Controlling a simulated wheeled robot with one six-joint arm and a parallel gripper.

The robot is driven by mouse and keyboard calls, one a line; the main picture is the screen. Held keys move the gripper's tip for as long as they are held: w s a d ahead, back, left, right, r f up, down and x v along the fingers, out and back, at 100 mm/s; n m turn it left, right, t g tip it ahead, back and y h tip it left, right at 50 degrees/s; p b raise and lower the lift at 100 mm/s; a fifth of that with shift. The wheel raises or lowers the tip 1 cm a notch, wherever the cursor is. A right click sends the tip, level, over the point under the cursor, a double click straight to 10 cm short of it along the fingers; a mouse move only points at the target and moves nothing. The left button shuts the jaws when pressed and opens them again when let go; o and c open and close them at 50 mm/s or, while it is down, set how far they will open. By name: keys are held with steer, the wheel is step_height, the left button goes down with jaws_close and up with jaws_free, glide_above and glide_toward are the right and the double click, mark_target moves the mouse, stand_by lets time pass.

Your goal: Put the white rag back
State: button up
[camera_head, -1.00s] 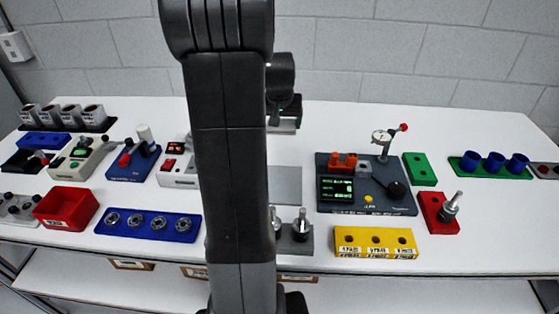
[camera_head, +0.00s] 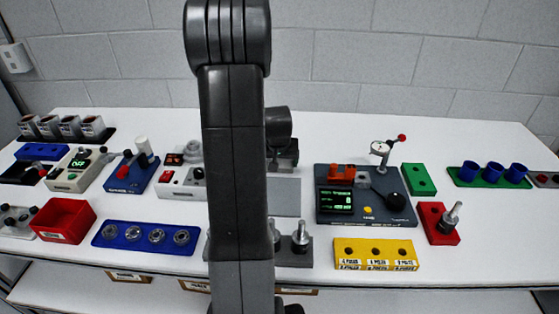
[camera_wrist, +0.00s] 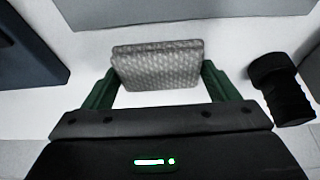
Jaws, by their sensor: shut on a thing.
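The white rag (camera_wrist: 158,66) shows in the wrist view as a folded, light grey-white patterned cloth. My gripper (camera_wrist: 160,76) has its two green fingers against the rag's left and right sides, shut on it. The rag appears above the white table surface; whether it touches anything below is unclear. In the head view my arm covers the middle of the table, hiding the rag and most of my gripper. A flat grey pad (camera_head: 285,197) lies just right of my arm, and a grey surface (camera_wrist: 180,10) spans the top of the wrist view.
In the wrist view, a black knobbed part (camera_wrist: 282,90) stands close to the right finger and a dark block (camera_wrist: 28,52) lies at left. The head view shows a dark-blue gauge station (camera_head: 366,208), yellow block (camera_head: 376,254), blue tray (camera_head: 124,236) and red bin (camera_head: 64,222).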

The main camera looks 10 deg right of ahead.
steer(key=shift+f, duration=0.2)
steer(key=o, duration=0.9)
steer(key=shift+r, duration=0.1)
steer(key=shift+r, duration=0.1)
steer(key=shift+r, duration=0.2)
steer(key=v, duration=1.1)
steer(key=shift+s+r, duration=0.25)
steer(key=shift+a, duration=0.1)
